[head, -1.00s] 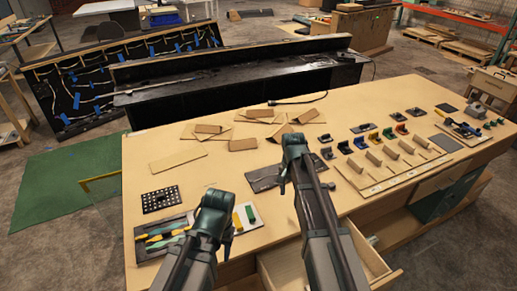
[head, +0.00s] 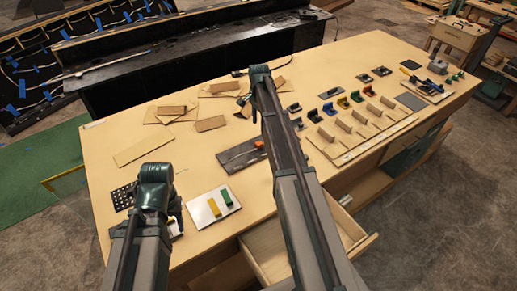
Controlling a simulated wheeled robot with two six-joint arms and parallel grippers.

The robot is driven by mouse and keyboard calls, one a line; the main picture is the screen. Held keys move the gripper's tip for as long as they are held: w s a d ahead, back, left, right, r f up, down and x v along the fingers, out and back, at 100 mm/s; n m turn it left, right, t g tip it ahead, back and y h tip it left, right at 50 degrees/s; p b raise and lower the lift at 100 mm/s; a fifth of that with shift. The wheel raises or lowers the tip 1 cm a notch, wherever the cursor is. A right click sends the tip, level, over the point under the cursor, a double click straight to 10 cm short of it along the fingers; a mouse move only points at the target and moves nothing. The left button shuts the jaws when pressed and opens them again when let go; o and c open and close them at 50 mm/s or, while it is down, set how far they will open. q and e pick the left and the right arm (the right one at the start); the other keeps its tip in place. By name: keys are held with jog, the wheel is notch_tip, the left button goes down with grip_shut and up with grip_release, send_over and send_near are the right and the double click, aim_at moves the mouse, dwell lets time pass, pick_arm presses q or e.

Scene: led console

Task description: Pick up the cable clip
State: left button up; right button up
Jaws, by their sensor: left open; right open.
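I cannot tell for sure which piece is the cable clip. My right gripper (head: 258,74) is open over the far middle of the table, left of that row. Its fingertips are mostly hidden by its own arm. My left gripper (head: 158,182) is open above the near left of the table, beside a white plate (head: 198,213) with a yellow and a green block. No held thing shows in either.
Cardboard pieces (head: 144,151) lie at the back left. A dark mat (head: 234,158) with an orange-tipped tool lies between my arms. Upright wooden dividers (head: 327,132) stand in front of the coloured row. An open drawer (head: 268,250) juts from the table's front.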

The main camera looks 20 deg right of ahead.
aim_at(259, 143)
pick_arm(q)
jog(key=shift+f+b, duration=4.85)
jog(key=shift+f, duration=0.55)
pick_arm(e)
jog(key=shift+s+f, duration=0.15)
jog(key=shift+f, duration=5.25)
pick_arm(q)
jog(key=shift+r, duration=0.1)
pick_arm(e)
jog(key=shift+r, duration=0.1)
grip_shut()
